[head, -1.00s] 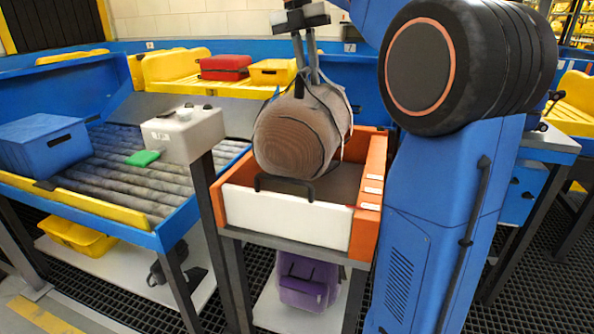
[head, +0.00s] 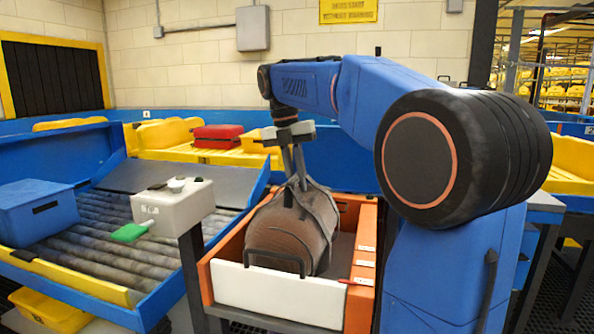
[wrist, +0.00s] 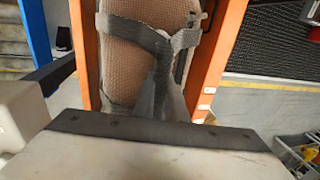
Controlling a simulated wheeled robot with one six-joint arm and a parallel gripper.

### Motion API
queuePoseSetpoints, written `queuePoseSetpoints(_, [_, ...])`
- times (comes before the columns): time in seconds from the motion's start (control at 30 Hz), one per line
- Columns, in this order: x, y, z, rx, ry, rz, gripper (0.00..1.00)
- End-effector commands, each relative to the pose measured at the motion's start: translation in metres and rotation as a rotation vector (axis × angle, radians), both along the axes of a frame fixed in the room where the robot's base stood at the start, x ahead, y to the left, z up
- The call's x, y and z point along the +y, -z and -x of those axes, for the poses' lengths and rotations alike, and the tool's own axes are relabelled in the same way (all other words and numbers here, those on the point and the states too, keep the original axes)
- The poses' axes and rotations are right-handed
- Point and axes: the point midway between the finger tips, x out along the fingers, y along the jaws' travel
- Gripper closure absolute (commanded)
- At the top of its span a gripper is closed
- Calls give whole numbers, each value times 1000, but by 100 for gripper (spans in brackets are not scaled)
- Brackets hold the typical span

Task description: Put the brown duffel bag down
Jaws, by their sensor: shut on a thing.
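The brown duffel bag (head: 290,235) is a rounded brown roll with grey straps. It sits low inside an orange tray with a white front (head: 276,296), between its walls. I cannot tell whether its underside touches the tray floor. My gripper (head: 290,142) is above the bag, shut on its grey straps, which run up taut to the jaws. In the wrist view the bag (wrist: 130,65) lies lengthwise between the orange walls (wrist: 228,50), with the straps gathered toward the gripper.
A grey control box (head: 172,208) on a post stands left of the tray. Behind it is a roller conveyor (head: 100,235) with a blue box (head: 38,212). A red case (head: 217,136) and yellow trays (head: 160,137) are at the back. Free tray floor shows right of the bag.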

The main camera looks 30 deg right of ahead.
Motion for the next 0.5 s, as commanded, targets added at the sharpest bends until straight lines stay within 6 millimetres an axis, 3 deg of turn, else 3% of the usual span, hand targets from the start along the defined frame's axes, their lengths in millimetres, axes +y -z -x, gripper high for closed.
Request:
queuePoseSetpoints(0.17, [0,12,1,-1,0,0,100])
queuePoseSetpoints(0.5, [0,14,0,-3,1,0,100])
